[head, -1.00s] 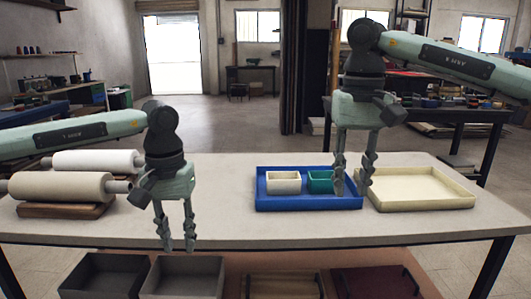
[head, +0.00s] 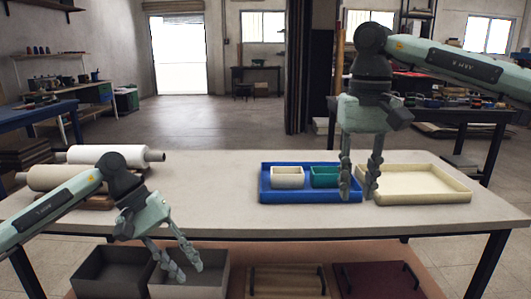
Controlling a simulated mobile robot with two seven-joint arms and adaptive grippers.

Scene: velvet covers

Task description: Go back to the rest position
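My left gripper (head: 184,271) is low at the left, in front of the table's front edge and over the grey bins below. Its fingers are spread apart with nothing between them. My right gripper (head: 358,193) points down at the right part of the table, in front of the right end of the blue tray and the left edge of the cream tray. Its two fingers are apart and no object shows between them. A blue tray (head: 265,191) holds a white box (head: 287,177) and a teal box (head: 324,177). The cream tray (head: 425,197) looks empty.
Two rollers, one white (head: 118,155) and one beige (head: 55,178), lie at the table's left. Under the table (head: 215,200) are a dark bin (head: 112,275), a grey bin (head: 222,278), a wooden tray (head: 285,284) and a maroon tray (head: 375,280). The table's middle is clear.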

